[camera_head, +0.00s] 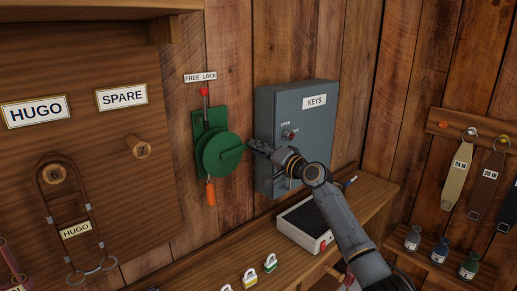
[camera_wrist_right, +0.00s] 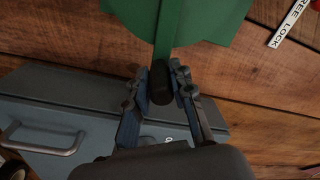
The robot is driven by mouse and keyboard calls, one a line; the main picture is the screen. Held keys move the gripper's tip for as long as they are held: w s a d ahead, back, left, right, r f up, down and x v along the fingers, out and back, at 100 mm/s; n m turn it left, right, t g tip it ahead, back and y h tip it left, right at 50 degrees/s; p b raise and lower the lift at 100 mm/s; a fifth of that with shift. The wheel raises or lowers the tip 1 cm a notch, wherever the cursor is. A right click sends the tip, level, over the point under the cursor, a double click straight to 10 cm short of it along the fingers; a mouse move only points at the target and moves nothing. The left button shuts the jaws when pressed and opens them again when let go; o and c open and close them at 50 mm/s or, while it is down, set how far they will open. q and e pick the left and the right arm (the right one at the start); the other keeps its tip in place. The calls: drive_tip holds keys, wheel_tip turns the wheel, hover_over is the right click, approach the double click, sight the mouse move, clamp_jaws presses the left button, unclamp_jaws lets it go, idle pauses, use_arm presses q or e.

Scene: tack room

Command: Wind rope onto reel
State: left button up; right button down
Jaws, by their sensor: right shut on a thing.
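A green reel (camera_head: 222,153) is mounted on a green plate on the plank wall. A red-tipped lever (camera_head: 204,92) stands above it, under a "FREE LOCK" label. An orange grip (camera_head: 210,192) hangs just below the reel; I cannot make out any rope length. My right gripper (camera_head: 256,146) is at the reel's right side. In the right wrist view its fingers (camera_wrist_right: 160,88) are shut on a black crank knob (camera_wrist_right: 160,76), at the end of a green crank arm (camera_wrist_right: 171,25). My left gripper is not in view.
A grey "KEYS" cabinet (camera_head: 265,110) stands out from the wall right beside my right gripper. Below are a shelf (camera_head: 203,275) with several padlocks and a white-edged box with a dark top (camera_head: 305,226). A board with pegs (camera_head: 100,160) is at left.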

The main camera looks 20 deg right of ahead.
drive_tip(key=shift+f, duration=0.1)
drive_tip(key=c, duration=1.1)
unclamp_jaws()
drive_tip(key=v, duration=1.2)
